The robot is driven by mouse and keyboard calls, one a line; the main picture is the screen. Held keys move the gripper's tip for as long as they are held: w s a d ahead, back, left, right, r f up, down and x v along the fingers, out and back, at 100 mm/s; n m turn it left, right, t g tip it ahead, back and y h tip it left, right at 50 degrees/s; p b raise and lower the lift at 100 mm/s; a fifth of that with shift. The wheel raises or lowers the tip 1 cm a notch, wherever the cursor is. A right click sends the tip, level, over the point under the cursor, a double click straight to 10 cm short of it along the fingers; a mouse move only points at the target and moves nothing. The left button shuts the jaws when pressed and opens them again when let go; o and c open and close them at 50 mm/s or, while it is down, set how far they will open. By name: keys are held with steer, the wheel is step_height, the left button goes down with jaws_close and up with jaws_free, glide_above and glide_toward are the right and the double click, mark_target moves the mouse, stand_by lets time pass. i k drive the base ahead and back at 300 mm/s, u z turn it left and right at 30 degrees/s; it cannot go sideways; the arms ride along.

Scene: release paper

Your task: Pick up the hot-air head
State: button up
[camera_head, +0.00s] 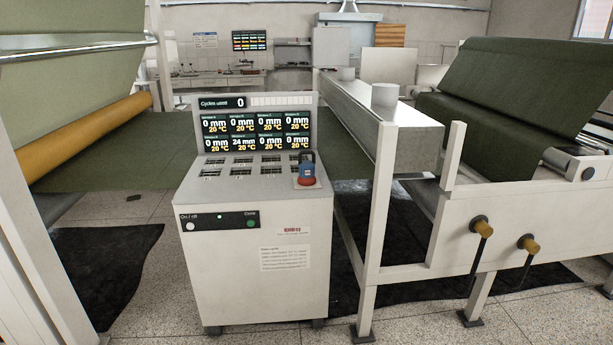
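No part in view is clearly recognisable as the hot-air head. A small blue-and-red item (307,175) stands on the right of the sloped top of the white control cabinet (255,255). I cannot tell whether it is the hot-air head or a control. My gripper is not in view.
The cabinet's display (257,133) shows several readings. A machine frame with two knobbed levers (481,227) stands at right, beside dark green fabric (500,90). A yellow roller (85,135) is at left. Dark sheets (95,270) lie on the floor. Speckled floor shows in front left.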

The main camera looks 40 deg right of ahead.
mark_target(306, 178)
steer(key=i, duration=1)
steer(key=u, duration=0.05)
